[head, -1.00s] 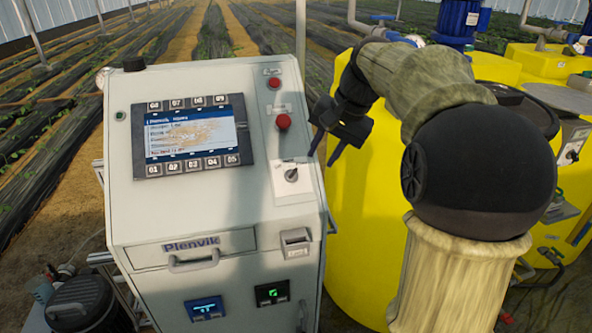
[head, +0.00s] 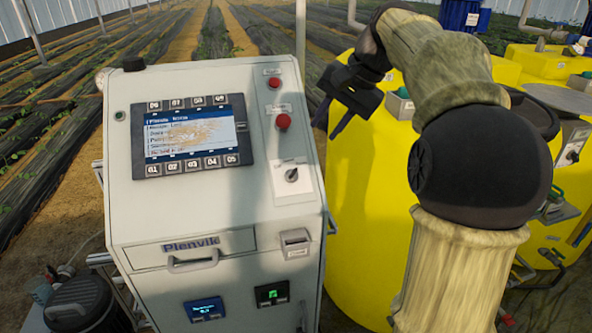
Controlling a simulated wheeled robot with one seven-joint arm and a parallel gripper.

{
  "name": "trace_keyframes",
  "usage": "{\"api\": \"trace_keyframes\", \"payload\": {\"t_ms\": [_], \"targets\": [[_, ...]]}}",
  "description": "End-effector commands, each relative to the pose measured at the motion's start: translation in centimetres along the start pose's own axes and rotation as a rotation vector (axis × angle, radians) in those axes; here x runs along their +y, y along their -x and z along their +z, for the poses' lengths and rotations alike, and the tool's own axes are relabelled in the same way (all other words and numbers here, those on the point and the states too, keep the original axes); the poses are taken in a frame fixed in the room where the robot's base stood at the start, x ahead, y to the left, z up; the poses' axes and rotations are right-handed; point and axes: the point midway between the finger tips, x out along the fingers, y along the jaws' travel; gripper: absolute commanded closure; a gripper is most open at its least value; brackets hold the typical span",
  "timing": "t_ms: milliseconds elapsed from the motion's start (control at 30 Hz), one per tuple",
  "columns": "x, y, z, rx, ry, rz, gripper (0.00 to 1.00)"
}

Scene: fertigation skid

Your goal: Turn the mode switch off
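A rotary switch (head: 292,175) with a dark lever sits on a white plate at the right of the grey cabinet's sloped panel; it looks like the mode switch. Its label is too small to read, and I cannot tell its exact setting. My gripper (head: 330,122) is up and to the right of the switch, beside the cabinet's right edge and in front of a yellow tank. Its two dark fingers point down and left, with a gap between them and nothing held. It does not touch the switch.
Two red buttons (head: 283,121) sit above the switch. A screen (head: 192,135) with keys is at the left of the panel. A drawer (head: 189,250) and small displays are below. Yellow tanks (head: 355,200) stand close on the right. The space in front of the switch is clear.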

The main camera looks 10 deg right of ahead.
Motion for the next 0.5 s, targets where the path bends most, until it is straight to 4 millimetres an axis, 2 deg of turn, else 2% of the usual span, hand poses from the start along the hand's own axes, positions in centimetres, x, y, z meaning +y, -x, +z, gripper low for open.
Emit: {"api": "trace_keyframes", "payload": {"t_ms": [100, 500], "targets": [[0.0, -2.3, 0.1, -0.003, 0.001, 0.001, 0.7], [0.1, -9.3, 0.1, -0.004, 0.001, 0.003, 0.7]]}}
